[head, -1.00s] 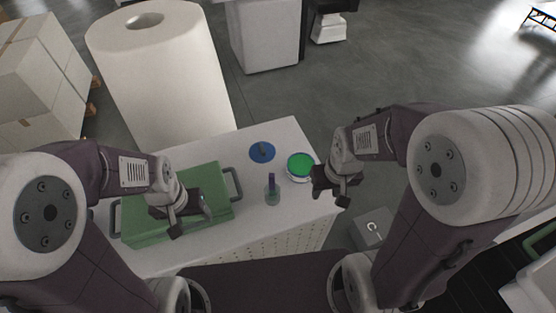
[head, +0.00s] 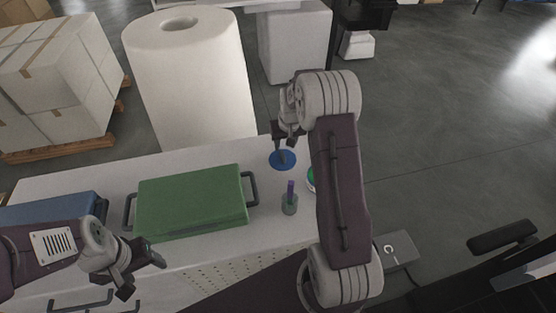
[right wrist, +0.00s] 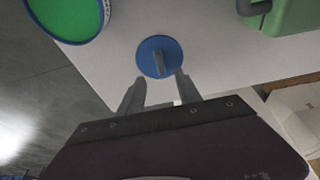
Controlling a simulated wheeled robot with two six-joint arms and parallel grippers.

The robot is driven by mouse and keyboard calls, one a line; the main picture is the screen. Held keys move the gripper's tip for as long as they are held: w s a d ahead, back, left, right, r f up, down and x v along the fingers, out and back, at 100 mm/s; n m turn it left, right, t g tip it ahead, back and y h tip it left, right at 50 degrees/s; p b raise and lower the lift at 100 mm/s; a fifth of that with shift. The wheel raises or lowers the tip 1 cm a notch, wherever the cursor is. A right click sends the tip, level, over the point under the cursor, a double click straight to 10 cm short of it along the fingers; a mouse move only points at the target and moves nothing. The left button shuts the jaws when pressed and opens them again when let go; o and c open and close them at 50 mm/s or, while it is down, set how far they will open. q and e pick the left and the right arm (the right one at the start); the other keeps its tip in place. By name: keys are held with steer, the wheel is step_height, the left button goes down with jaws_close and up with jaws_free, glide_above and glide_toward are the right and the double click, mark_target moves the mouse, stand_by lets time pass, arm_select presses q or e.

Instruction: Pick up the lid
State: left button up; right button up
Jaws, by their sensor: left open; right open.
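The lid is a flat blue disc with a dark grey upright handle. In the head view the lid (head: 283,160) lies on the white table near its back right edge. In the right wrist view the lid (right wrist: 158,56) lies just ahead of my right fingertips. My right gripper (head: 281,140) is above the lid; in the right wrist view the open right gripper (right wrist: 158,88) has its fingers apart, with the handle roughly in line with the gap and nothing held. My left gripper (head: 142,272) is open and empty at the front left, away from the lid.
A round container with green contents (right wrist: 68,10) stands beside the lid, mostly hidden by my right arm in the head view. A small cup with a purple item (head: 290,202) and a green case with handles (head: 190,203) share the table (head: 270,226). A blue case (head: 50,209) is at left.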

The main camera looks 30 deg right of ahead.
mark_target(283, 155)
steer(key=x, duration=0.2)
steer(key=shift+a+f, duration=0.1)
steer(key=shift+f, duration=0.2)
steer(key=shift+w+f, duration=0.25)
steer(key=shift+f, duration=0.2)
steer(key=shift+f+p, duration=0.35)
steer(key=shift+p, duration=0.1)
steer(key=p+x, duration=0.1)
steer(key=x, duration=0.3)
steer(key=shift+w+f, duration=0.15)
steer(key=shift+w, duration=0.05)
steer(key=shift+s, duration=0.1)
jaws_close()
